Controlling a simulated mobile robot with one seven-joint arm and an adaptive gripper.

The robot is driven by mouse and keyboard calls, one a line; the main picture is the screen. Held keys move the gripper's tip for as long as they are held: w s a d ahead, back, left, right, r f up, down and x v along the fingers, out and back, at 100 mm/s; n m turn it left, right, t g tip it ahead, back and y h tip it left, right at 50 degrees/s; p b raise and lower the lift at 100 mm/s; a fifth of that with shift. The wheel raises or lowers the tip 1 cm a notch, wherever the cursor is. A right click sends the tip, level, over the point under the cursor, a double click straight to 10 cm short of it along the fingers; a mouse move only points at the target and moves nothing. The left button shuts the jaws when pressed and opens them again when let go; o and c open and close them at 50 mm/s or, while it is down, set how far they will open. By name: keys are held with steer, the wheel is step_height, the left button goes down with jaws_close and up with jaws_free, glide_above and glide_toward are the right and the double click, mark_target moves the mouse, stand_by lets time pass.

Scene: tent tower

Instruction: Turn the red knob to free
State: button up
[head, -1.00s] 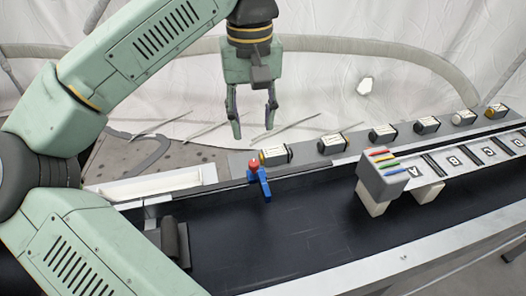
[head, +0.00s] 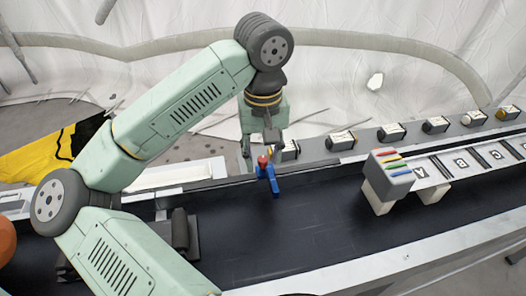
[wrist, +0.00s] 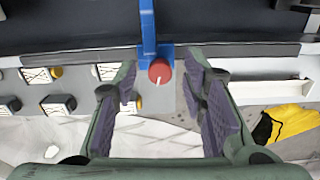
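The red knob (head: 263,161) sits on top of a blue bracket (head: 268,181) at the far edge of the black belt. A white mark shows on the knob (wrist: 160,71) in the wrist view, with the blue bracket (wrist: 148,25) beyond it. My gripper (wrist: 165,85) is open and empty, pointing down, with its fingers apart on either side of the knob in the picture. In the head view the gripper (head: 258,150) is just behind the knob and its fingertips are partly hidden. I cannot tell whether it touches the knob.
Several labelled grey blocks (head: 341,140) stand in a row along the far ledge, one close beside the knob. A grey box with coloured strips (head: 388,174) stands on the right. Lettered slots (head: 463,160) lie beyond it. The black belt (head: 310,220) in front is clear.

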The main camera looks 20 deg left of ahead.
jaws_close()
stand_by(0.3)
steer(key=shift+f+n+b, duration=0.3)
steer(key=shift+n+b, duration=0.1)
steer(key=shift+b, duration=0.55)
steer(key=shift+n+b, duration=0.4)
steer(key=shift+b, duration=0.25)
steer(key=shift+r+n+b, duration=0.3)
steer(key=shift+n+b, duration=0.25)
steer(key=shift+n, duration=0.15)
steer(key=shift+o, duration=0.3)
jaws_free()
